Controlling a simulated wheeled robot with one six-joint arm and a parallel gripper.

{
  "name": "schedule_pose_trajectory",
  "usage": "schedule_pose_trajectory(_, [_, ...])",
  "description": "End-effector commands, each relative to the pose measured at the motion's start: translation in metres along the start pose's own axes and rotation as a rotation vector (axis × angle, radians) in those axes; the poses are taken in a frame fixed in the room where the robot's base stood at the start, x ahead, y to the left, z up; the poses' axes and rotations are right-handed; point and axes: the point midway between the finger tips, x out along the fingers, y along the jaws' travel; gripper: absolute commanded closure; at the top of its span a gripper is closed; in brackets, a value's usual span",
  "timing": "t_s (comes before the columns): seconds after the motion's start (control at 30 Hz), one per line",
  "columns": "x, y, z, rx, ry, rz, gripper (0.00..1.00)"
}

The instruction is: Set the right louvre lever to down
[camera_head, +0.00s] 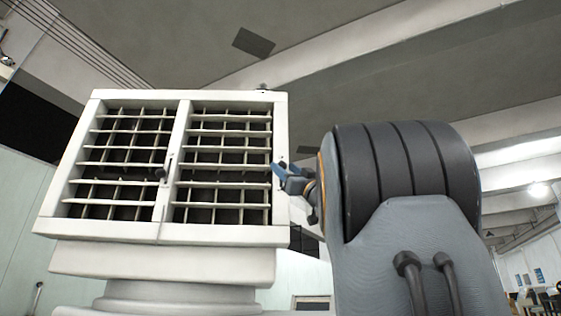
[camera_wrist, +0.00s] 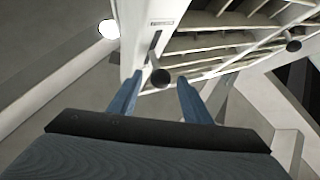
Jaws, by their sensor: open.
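The white louvre unit (camera_head: 174,233) has two slatted panels. The right louvre lever's round dark knob (camera_wrist: 160,77) shows in the wrist view, at the picture-lower end of its dark slot (camera_wrist: 154,46) in the white frame. In the head view my gripper hides this knob. My gripper (camera_head: 276,168) is at the right edge of the right panel. Its blue fingers (camera_wrist: 158,92) are open, one on either side of the knob in the picture; I cannot tell whether they touch it.
The left lever's dark knob (camera_head: 160,174) is on the middle post, near the low end of its slot; it also shows in the wrist view (camera_wrist: 293,46). The slats (camera_head: 230,133) lie left of my gripper. The unit stands on a white pedestal (camera_head: 160,262).

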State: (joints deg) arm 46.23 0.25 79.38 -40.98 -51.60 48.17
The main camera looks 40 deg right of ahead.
Motion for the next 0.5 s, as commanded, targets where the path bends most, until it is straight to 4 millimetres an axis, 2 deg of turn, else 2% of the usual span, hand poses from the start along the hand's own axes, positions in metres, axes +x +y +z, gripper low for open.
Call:
schedule_pose_trajectory(0.03, [0.009, 0.000, -0.002, 0.002, 0.001, -0.001, 0.56])
schedule_pose_trajectory(0.2, [0.024, -0.001, -0.001, 0.003, 0.001, -0.002, 0.56])
schedule_pose_trajectory(0.5, [0.029, -0.002, 0.000, 0.003, 0.001, -0.002, 0.56])
